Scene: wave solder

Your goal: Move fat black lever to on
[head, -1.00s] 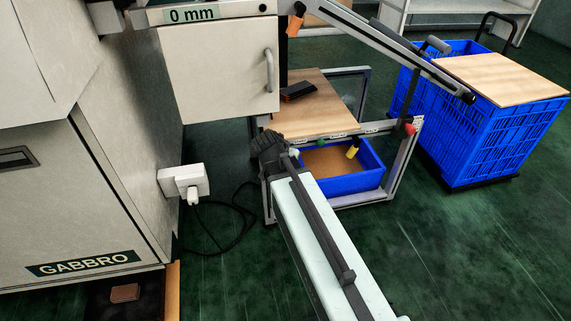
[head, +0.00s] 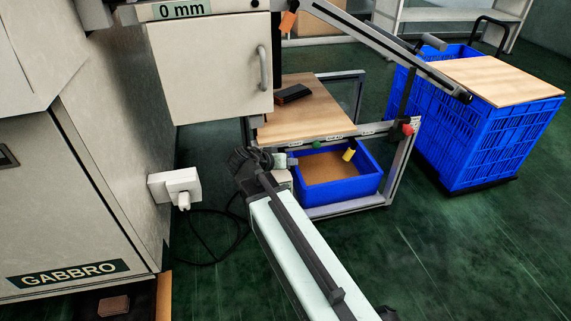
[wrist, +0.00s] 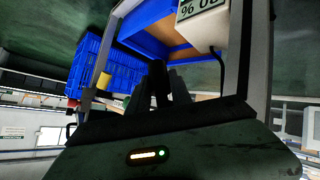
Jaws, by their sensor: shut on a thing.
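My gripper (head: 250,163) is a dark shape at the end of my pale arm, at the left front corner of the metal frame. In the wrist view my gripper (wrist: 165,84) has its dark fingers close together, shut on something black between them. This appears to be the fat black lever, but it blends with the fingers and its outline and position cannot be told. A yellow handle (head: 349,154), a green knob (head: 318,145) and a red knob (head: 407,129) sit along the frame's front rail, to the right of my gripper.
A blue bin (head: 367,187) stands in the frame below the wooden top (head: 300,122). A white box with a percent label (wrist: 203,28) is close to my gripper. The GABBRO cabinet (head: 110,190) and a wall plug (head: 175,186) are at left. Blue crates (head: 475,140) stand right.

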